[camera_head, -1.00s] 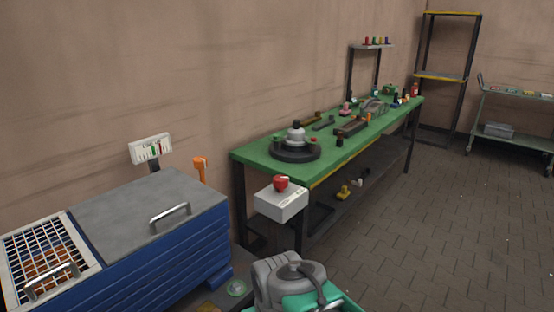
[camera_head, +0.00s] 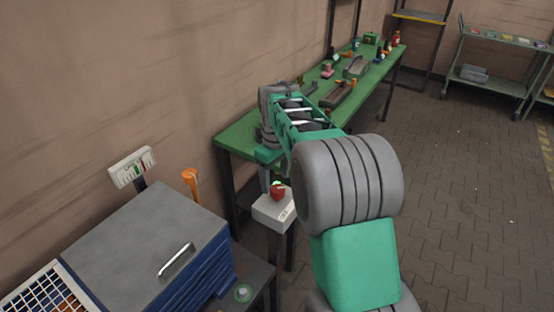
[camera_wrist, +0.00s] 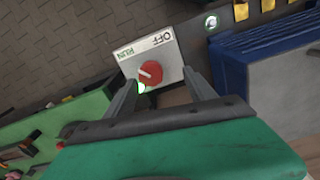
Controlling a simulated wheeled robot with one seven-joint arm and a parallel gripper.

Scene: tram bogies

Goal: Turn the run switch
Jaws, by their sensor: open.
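The run switch is a red knob (camera_head: 278,190) on top of a pale box (camera_head: 272,211) on a post, in front of the green bench. In the wrist view, the red knob (camera_wrist: 152,71) has a white mark, and the box face (camera_wrist: 172,57) carries the words OFF and RUN. A small green light (camera_wrist: 140,87) glows at the knob's edge, near the left finger. My gripper (camera_wrist: 161,80) is open, its fingers on either side of the knob. I cannot tell whether they touch it. In the head view my gripper (camera_head: 275,180) is just above the knob, partly hidden by my arm.
The blue cabinet (camera_head: 185,270) with a grey lid stands left of the switch, with an orange-handled item (camera_head: 190,182) behind it. The green bench (camera_head: 235,135) with parts on it runs behind my arm. The floor to the right is open.

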